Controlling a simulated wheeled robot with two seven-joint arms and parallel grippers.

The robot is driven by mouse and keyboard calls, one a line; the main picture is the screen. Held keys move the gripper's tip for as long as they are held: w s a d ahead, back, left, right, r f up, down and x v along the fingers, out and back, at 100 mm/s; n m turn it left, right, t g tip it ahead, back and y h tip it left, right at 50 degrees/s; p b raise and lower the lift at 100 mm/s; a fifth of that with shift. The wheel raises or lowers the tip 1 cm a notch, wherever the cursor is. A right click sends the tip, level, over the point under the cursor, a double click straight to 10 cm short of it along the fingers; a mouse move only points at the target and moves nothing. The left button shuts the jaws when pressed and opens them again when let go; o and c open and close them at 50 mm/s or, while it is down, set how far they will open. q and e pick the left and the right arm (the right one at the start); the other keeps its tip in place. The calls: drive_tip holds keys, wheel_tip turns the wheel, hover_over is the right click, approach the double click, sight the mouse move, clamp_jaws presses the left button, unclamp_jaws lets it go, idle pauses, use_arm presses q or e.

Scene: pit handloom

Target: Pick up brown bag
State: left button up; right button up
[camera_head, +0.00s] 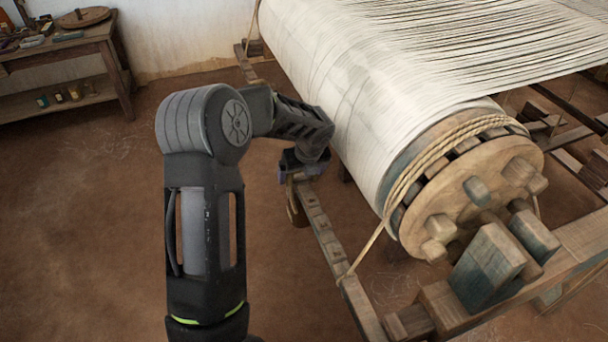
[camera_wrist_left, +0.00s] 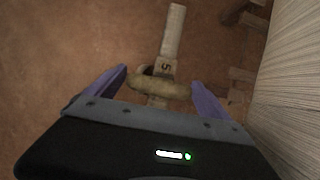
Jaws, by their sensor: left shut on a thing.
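My left gripper (camera_head: 290,176) is beside the loom's long wooden rail, left of the big cloth roll. In the left wrist view its two purple fingers (camera_wrist_left: 160,92) stand on either side of a tan-brown lumpy thing, which I take to be the brown bag (camera_wrist_left: 160,87). The gripper is shut on it. In the head view a brown rounded part of the bag (camera_head: 295,210) shows below the gripper, against the rail. The rest of the bag is hidden by the gripper and arm. My right gripper is not in view.
The cloth roll (camera_head: 340,95) with its wooden end disc (camera_head: 470,195) stands close on the right. The notched rail (camera_head: 330,245) runs beneath my gripper, and a taut rope (camera_head: 368,248) meets it. A wooden table (camera_head: 85,45) stands back left. The floor at left is clear.

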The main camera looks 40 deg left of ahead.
use_arm(q)
drive_tip(key=s+a+p, duration=0.1)
drive_tip(key=s+a, duration=0.9)
drive_tip(key=s, duration=0.4)
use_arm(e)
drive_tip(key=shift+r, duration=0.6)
